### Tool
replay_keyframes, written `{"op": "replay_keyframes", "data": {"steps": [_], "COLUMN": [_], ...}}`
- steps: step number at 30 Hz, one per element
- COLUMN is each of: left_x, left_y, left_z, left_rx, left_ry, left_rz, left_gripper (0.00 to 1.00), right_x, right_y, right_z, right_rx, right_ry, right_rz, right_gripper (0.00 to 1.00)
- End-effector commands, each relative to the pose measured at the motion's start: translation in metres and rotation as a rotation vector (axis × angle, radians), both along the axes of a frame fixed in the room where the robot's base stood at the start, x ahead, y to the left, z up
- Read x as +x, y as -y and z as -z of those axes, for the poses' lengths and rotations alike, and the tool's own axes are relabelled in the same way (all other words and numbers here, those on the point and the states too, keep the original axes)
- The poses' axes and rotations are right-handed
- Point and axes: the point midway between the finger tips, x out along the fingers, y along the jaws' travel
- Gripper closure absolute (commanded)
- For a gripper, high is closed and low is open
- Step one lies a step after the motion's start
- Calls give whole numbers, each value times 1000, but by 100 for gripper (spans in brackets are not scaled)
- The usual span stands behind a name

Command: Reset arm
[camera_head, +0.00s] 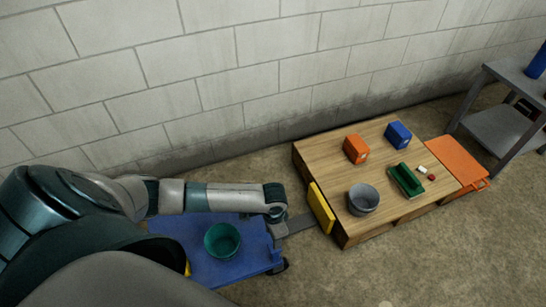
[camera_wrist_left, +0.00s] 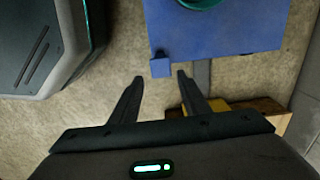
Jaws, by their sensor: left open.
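My left arm comes in from the left in the head view, stretched out over a blue cart (camera_head: 195,260). My left gripper (camera_wrist_left: 160,75) shows in the wrist view with its two dark fingers apart and nothing between them. The fingertips appear near a corner of the blue cart (camera_wrist_left: 215,35), above the concrete floor. In the head view the gripper's fingers are hard to make out at the arm's end. My right gripper is in neither view.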

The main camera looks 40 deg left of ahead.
Motion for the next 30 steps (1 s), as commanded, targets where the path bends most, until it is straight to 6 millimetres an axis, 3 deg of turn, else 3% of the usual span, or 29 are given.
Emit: {"op": "replay_keyframes", "data": {"steps": [13,23,26,30], "left_x": [1,7,-4,-38], "left_y": [7,68,82,88], "left_z": [3,29,42,64], "left_rx": [-19,-184,-229,-253], "left_ry": [14,192,266,353], "left_rz": [-7,-110,-171,-258], "left_gripper": [58,58,58,58], "right_x": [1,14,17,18], "right_y": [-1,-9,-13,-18], "right_z": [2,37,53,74], "right_rx": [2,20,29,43], "right_ry": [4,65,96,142], "right_rz": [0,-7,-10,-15], "right_gripper": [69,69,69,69]}}
